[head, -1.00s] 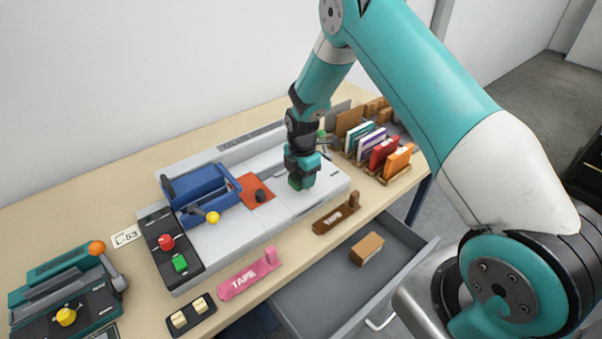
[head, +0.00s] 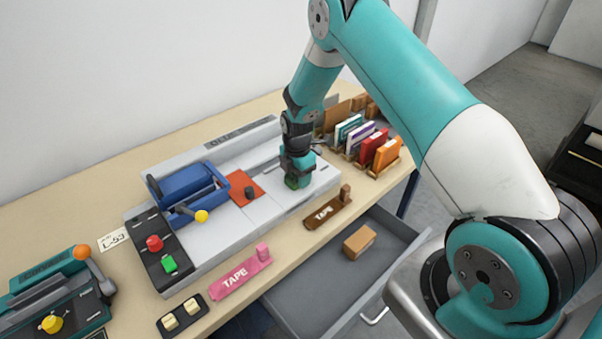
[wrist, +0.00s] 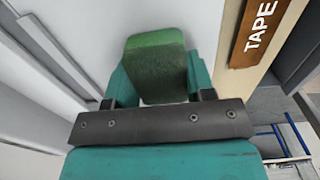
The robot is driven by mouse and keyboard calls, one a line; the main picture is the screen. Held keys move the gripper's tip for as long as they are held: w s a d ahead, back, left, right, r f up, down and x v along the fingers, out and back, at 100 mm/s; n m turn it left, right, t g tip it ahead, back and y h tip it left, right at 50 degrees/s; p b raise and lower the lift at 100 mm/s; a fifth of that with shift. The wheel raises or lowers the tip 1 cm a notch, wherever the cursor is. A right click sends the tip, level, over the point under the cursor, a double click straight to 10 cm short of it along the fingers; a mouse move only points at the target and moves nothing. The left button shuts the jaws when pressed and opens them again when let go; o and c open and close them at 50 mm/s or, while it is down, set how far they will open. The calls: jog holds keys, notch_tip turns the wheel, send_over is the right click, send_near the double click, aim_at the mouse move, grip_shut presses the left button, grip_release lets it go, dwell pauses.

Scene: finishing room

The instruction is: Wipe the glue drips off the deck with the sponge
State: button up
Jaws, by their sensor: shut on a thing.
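My gripper (wrist: 155,95) is shut on a green sponge (wrist: 155,62), which sits between its two teal fingers in the wrist view. In the head view my gripper (head: 295,178) points down over the right part of the light grey deck (head: 258,214), with only a bit of the sponge (head: 291,184) showing below it. The sponge is at or very near the deck surface; I cannot tell if it touches. No glue drips can be made out in these frames; the arm and sponge hide part of the deck.
A blue clamp (head: 190,187) and an orange-red plate (head: 244,188) with a dark knob stand left on the machine. Books (head: 384,153) stand in a rack at right. Brown (head: 326,212) and pink (head: 240,278) tape holders lie in front. An open drawer (head: 300,297) holds a tan block (head: 359,241).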

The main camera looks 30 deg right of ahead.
aim_at(290, 177)
jog(key=shift+s+a+r, duration=0.1)
jog(key=shift+s+a, duration=0.05)
jog(key=shift+a, duration=0.8)
jog(key=shift+a+r, duration=0.2)
jog(key=shift+a, duration=0.05)
jog(key=shift+r+p, duration=0.5)
jog(key=shift+r, duration=0.35)
jog(key=shift+s+r, duration=0.1)
jog(key=shift+r, duration=0.25)
jog(key=shift+d+r+p, duration=0.15)
jog(key=shift+r+p, duration=1.65)
jog(key=shift+r, duration=0.75)
jog(key=shift+f, duration=0.1)
